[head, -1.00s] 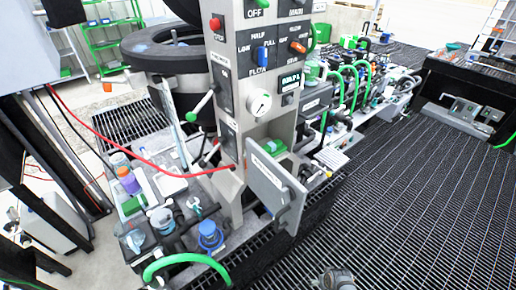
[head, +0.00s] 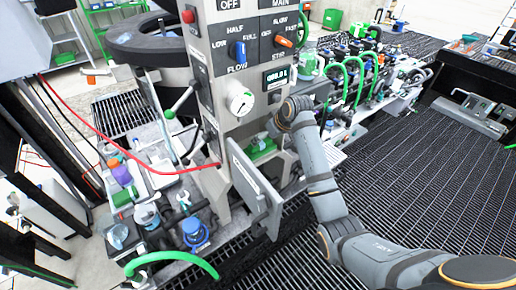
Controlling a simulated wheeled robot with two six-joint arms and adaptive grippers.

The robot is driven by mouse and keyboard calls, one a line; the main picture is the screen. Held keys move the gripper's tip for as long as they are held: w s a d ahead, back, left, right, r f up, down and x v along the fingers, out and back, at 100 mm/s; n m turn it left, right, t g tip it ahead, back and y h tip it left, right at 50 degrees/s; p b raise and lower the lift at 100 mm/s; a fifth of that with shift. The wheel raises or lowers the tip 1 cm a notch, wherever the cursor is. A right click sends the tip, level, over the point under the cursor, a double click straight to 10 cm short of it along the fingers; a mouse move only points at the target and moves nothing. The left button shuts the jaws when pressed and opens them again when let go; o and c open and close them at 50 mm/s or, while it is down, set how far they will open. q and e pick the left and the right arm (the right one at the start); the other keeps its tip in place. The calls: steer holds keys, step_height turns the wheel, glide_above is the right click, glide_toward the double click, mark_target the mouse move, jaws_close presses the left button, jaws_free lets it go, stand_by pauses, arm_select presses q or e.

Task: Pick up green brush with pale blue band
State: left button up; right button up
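A green object (head: 262,149), which may be the brush, lies in the open compartment low on the grey control column. I cannot make out a pale blue band on it. My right arm comes in from the right, and its gripper (head: 271,130) is at the compartment opening, just above the green object. The fingers are small and partly hidden by the wrist, so I cannot tell whether they are open or touch it. My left gripper is not in view.
The compartment's grey door (head: 248,182) stands open below the opening. A white gauge (head: 240,101) and a green-knobbed lever (head: 170,114) are close by. A cluttered bench with a purple-bodied bottle (head: 121,174) and a blue valve (head: 194,232) lies left. Grating floor (head: 430,190) is clear at right.

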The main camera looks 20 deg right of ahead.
mark_target(261, 143)
steer(key=shift+x, duration=1.05)
steer(key=p+x, duration=0.1)
steer(key=x, duration=0.3)
steer(key=shift+w+f, duration=0.15)
steer(key=shift+f, duration=0.1)
steer(key=shift+w+f, duration=0.2)
steer(key=shift+f, duration=0.05)
steer(key=shift+s, duration=0.1)
steer(key=c, duration=0.9)
steer(key=shift+o, duration=0.2)
steer(key=shift+r, duration=0.1)
